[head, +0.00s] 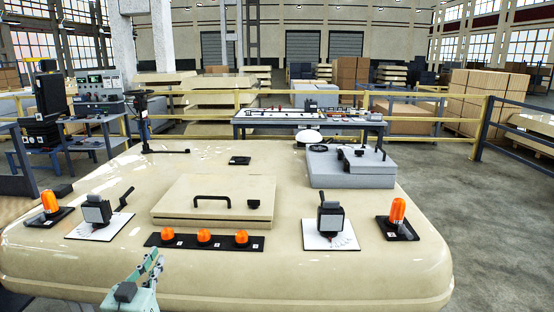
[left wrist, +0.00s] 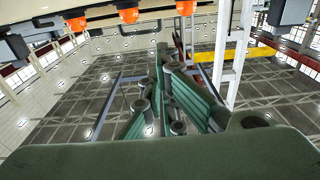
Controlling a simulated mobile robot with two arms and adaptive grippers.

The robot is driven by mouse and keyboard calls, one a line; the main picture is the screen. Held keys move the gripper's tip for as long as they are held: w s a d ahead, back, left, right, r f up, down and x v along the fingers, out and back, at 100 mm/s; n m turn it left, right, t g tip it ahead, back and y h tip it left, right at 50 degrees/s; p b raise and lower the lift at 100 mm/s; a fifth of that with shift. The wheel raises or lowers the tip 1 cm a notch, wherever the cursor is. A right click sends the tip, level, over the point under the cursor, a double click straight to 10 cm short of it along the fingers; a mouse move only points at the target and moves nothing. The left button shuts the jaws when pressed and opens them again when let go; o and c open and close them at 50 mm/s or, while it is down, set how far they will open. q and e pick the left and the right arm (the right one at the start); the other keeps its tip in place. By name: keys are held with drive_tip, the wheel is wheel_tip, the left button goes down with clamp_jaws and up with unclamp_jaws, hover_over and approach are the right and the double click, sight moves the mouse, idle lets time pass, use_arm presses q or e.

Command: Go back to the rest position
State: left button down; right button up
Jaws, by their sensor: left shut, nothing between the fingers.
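My left gripper (head: 155,261) is at the bottom of the head view, in front of the near edge of the cream cab panel (head: 300,262). Its green fingers are shut and I see nothing held between them. In the left wrist view the fingers (left wrist: 163,62) show in the middle, with the floor behind and orange lamps (left wrist: 128,14) along the top edge. The gripper looks apart from the lamps. My right gripper is not in view.
The panel carries a black strip with three orange lamps (head: 204,237), a hatch with a handle (head: 215,196), levers on white plates (head: 331,233) and a grey box (head: 350,170). Orange beacons (head: 397,211) stand at both sides. Open floor (head: 500,240) lies to the right.

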use_arm(q)
drive_tip(key=s+a+f+g+y, duration=0.1)
drive_tip(key=s+f+g, duration=0.15)
drive_tip(key=f, duration=0.95)
drive_tip(key=s+f+g, duration=0.2)
drive_tip(key=f+g, duration=0.1)
drive_tip(key=f, duration=1)
drive_tip(key=s+f+g, duration=0.2)
drive_tip(key=s+f, duration=0.3)
drive_tip(key=f, duration=0.3)
drive_tip(key=s+f+g, duration=0.1)
drive_tip(key=s+f, duration=0.3)
drive_tip(key=f, duration=0.4)
drive_tip(key=s+d+f+g, duration=0.2)
drive_tip(key=s+f, duration=0.5)
drive_tip(key=s, duration=0.7)
drive_tip(key=s+d+f+m+g, duration=0.1)
drive_tip(key=s+f+g, duration=0.3)
drive_tip(key=s+f, duration=0.4)
drive_tip(key=s+d+f+m+g, duration=0.1)
drive_tip(key=s+d+f+g, duration=0.2)
drive_tip(key=s+f, duration=0.5)
drive_tip(key=s+d, duration=0.1)
drive_tip(key=s, duration=1.1)
drive_tip(key=shift+s+f, duration=0.2)
drive_tip(key=shift+w, duration=0.1)
